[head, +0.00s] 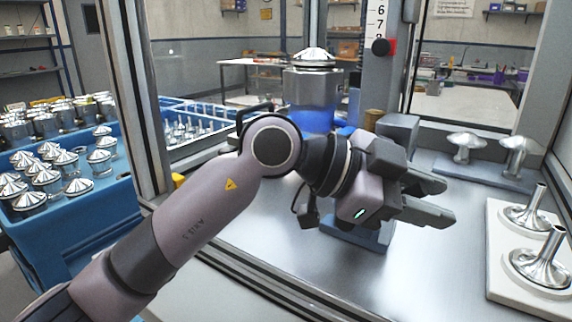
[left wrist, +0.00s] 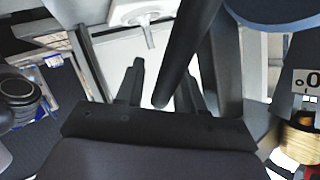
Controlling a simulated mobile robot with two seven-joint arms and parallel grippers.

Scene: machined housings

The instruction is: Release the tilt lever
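My left gripper (head: 448,203) reaches in from the left in the head view and points right above the metal worktop, its two fingers apart. In the left wrist view the fingers (left wrist: 162,66) are also apart. A dark round-ended rod (left wrist: 185,50), which looks like the tilt lever, slants down from the top and its end overlaps the space between them. I cannot tell whether it touches a finger. No lever is clearly visible in the head view, where my arm hides part of the fixture. My right gripper is in neither view.
A metal housing (head: 314,57) stands on a blue-lit cylinder behind my arm. A scale post (head: 376,20) carries a red-black knob (head: 381,47). Funnel-shaped parts stand on a white tray (head: 500,290) at right. A blue bin (head: 110,205) of housings is at left. The worktop front is clear.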

